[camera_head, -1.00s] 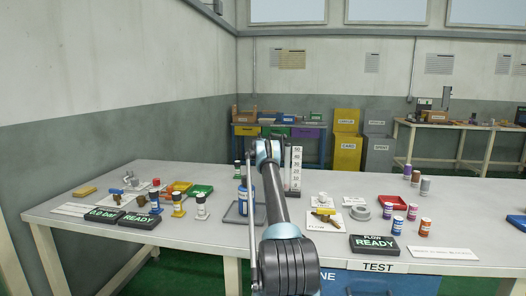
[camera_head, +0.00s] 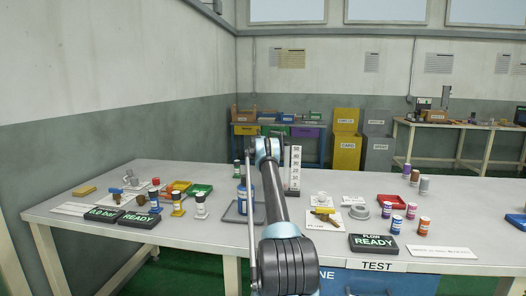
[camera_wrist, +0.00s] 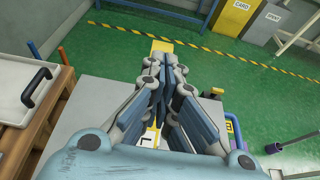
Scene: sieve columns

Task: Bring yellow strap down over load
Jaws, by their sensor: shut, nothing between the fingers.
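In the wrist view my gripper (camera_wrist: 168,68) is shut, with its fingers together and nothing between them. It is over a light grey flat surface (camera_wrist: 85,115). A yellow strip (camera_wrist: 160,45), which looks like the strap, shows just beyond the fingertips. My fingers cover most of it, so I cannot tell whether they touch it or how it is tilted. A bit of yellow and a white label with a letter show low between the fingers. The load cannot be made out. In the head view my arm reaches forward and my gripper is not visible.
In the wrist view a white tray with a black handle (camera_wrist: 36,86) sits on wood at left. In the head view a grey bench (camera_head: 200,262) holds bottles, vials and signs. Yellow and grey bins (camera_head: 346,150) stand behind.

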